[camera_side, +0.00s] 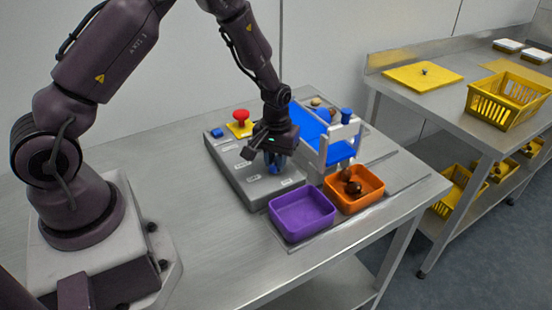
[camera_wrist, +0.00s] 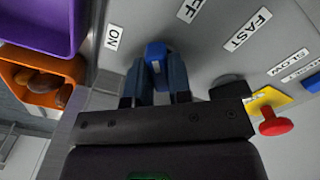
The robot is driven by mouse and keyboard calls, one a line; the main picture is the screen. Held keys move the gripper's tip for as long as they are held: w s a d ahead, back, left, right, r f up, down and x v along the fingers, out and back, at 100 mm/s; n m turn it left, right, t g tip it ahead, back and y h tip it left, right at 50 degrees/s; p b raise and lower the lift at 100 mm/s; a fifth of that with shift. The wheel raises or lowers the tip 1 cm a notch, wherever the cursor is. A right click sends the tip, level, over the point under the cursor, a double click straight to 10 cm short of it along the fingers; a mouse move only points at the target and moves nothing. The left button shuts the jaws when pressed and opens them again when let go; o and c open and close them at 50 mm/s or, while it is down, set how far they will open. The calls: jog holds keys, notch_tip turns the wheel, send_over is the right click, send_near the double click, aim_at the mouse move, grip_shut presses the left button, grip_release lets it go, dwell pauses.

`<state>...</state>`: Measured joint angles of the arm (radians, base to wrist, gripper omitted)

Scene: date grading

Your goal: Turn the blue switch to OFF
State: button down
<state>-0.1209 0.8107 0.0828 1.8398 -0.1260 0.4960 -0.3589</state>
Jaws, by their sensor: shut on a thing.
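The blue switch (camera_wrist: 155,50) stands on the grey control panel (camera_side: 240,186), between the ON label (camera_wrist: 113,37) and the OFF label (camera_wrist: 188,9) in the wrist view. My gripper (camera_wrist: 157,74) is shut on the switch, with one finger on each side. In the side view my gripper (camera_side: 275,163) points down at the near part of the panel and hides most of the switch. I cannot tell exactly which label the switch points to.
A red button (camera_side: 241,115) on a yellow base and a small blue button (camera_side: 217,133) sit at the panel's far end. A purple bin (camera_side: 303,231) and an orange bin (camera_side: 370,206) holding dates stand in front. A blue conveyor (camera_side: 308,122) with a white frame lies right of my gripper.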

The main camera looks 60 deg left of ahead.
jog(key=m, duration=0.3)
jog(key=shift+m, duration=2.1)
jog(key=c, duration=1)
grip_release()
jog(key=shift+c, duration=0.2)
notch_tip(320, 180, up, 13)
